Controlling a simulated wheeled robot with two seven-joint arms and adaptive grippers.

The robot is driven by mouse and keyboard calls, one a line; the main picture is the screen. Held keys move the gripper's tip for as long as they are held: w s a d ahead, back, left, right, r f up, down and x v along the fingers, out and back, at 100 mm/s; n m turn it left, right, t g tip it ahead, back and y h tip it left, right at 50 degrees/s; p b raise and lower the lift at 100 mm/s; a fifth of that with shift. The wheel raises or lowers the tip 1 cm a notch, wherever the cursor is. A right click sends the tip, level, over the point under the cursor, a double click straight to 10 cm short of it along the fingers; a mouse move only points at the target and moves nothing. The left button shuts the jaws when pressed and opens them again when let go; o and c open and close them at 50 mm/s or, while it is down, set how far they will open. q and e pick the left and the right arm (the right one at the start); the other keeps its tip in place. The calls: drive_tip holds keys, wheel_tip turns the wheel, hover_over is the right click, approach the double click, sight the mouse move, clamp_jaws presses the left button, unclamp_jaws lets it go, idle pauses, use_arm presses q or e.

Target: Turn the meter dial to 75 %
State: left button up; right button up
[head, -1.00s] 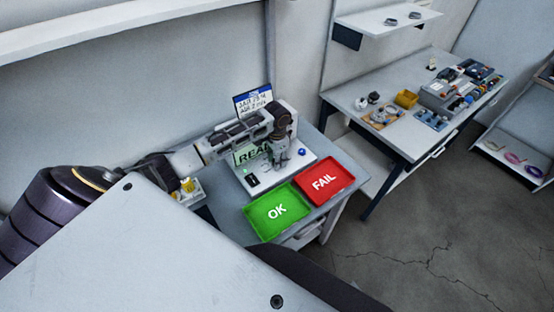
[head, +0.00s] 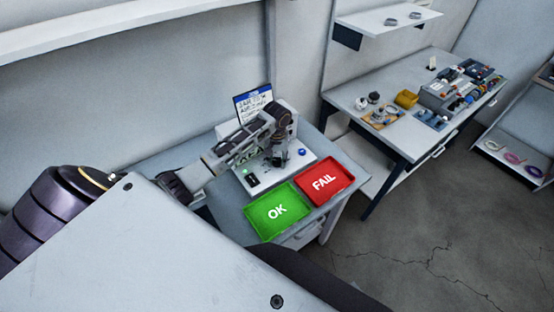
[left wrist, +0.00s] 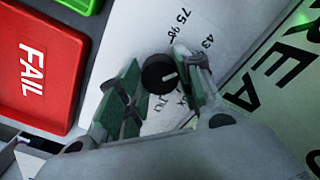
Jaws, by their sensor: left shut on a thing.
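The meter dial is a small black round knob (left wrist: 155,70) with a white pointer line, on a white panel (left wrist: 128,42) in the left wrist view. The line points towards the right of that view, below the printed 75 % mark (left wrist: 187,24) and a mark reading 43 (left wrist: 207,42). My left gripper (left wrist: 162,64) is shut on the dial, with a green-padded finger on either side of it. In the head view my left gripper (head: 275,159) is over the meter's white base (head: 304,163), and the dial is hidden there. My right gripper is out of view.
A green OK tray (head: 254,225) and a red FAIL tray (head: 333,199) sit in front of the meter. A large display (left wrist: 288,92) is beside the dial. A blue button (head: 302,152) is on the base. A card (head: 252,101) stands behind.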

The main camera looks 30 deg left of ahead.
sight(277, 160)
use_arm(q)
drive_tip(key=n, duration=0.4)
drive_tip(key=shift+n, duration=2.3)
drive_tip(key=o, duration=1)
drive_tip(key=shift+o, duration=0.2)
wheel_tip(277, 160, up, 12)
drive_tip(key=shift+f, duration=0.15)
